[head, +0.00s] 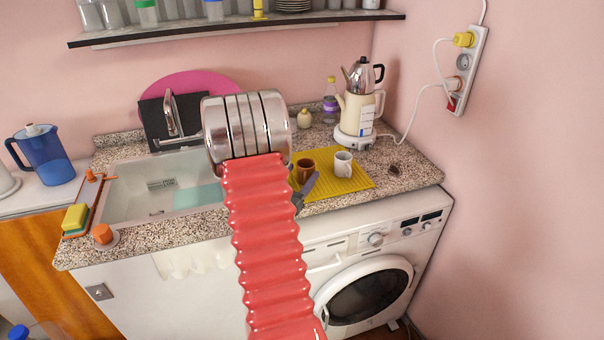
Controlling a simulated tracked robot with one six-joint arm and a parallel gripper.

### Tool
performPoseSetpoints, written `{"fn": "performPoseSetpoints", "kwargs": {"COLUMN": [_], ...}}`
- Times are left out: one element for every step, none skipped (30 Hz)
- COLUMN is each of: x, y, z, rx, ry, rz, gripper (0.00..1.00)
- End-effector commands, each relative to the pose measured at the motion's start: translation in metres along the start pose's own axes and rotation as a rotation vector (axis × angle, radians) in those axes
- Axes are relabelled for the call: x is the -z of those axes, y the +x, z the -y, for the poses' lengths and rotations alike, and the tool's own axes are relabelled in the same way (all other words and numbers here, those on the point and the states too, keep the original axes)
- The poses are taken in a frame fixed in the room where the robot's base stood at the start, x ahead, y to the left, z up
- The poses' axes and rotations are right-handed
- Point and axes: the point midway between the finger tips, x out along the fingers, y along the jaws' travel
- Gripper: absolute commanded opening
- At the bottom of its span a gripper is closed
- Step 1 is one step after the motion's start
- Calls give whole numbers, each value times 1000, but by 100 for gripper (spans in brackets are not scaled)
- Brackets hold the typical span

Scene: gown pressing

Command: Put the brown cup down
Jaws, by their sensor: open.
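The brown cup (306,171) stands upright on the yellow ribbed mat (345,184), on the speckled countertop. A white mug (343,163) stands just right of it on the same mat. My gripper (307,190) is open, at the near side of the brown cup and low over the mat's front left part. Its grey fingers show partly; the rest is hidden behind my arm. I cannot tell whether a finger touches the cup.
A cream kettle with a steel teapot (361,102) stands on a white base behind the mat. A bottle (330,101) and a small pale jar (304,118) stand at the back. The sink (127,200) is left. The counter's right end is mostly clear, with a small dark object (394,169).

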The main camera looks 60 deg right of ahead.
Motion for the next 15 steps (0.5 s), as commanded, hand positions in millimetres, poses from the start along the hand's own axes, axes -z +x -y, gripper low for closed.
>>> {"fn": "performPoseSetpoints", "kwargs": {"x": [0, 0, 0, 0, 0, 0, 0, 0, 0, 0, 0, 0, 0, 0, 0], "y": [-8, -12, -19, -24, -29, -37, -42, -47, -54, -59, -64, -71, -75, -80, -86], "z": [1, 1, 1, 1, 2, 1, 1, 2, 1, 1, 1, 1, 1, 1, 1], "rx": [3, 4, 3, 3, 4, 4, 4, 5, 5, 4, 5, 5, 4, 4, 4], "ry": [-1, -1, 0, 0, 0, -1, -1, -1, -1, -1, -1, -1, 0, 0, -1], "rz": [1, 1, 1, 0, 0, 1, 1, 1, 1, 1, 1, 1, 0, 0, 1], "gripper": [61, 61, 61, 61, 61, 61, 61, 61, 61, 61, 61, 61, 61, 61, 61]}}
